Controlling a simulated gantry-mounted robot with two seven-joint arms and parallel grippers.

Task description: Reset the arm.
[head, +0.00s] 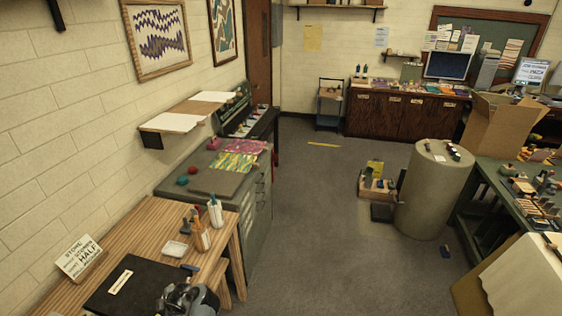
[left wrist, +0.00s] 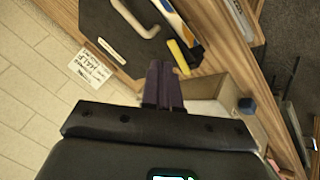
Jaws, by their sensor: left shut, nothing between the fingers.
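My left gripper (left wrist: 164,85) shows in the left wrist view with its two dark fingers together and nothing between them. It is above the wooden table, near the edge of a black board (left wrist: 130,35). In the head view a grey and black piece at the bottom edge, in front of the same black board (head: 128,286), appears to be part of my left arm; its fingertips cannot be made out there. My right gripper is in neither view.
The wooden table (head: 150,222) holds a lettered sign (head: 79,257), a white dish (head: 175,249) and bottles (head: 215,211). A grey cabinet (head: 250,210) stands behind it. A large drum (head: 428,195) stands right of centre. The floor (head: 310,230) between is mostly clear.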

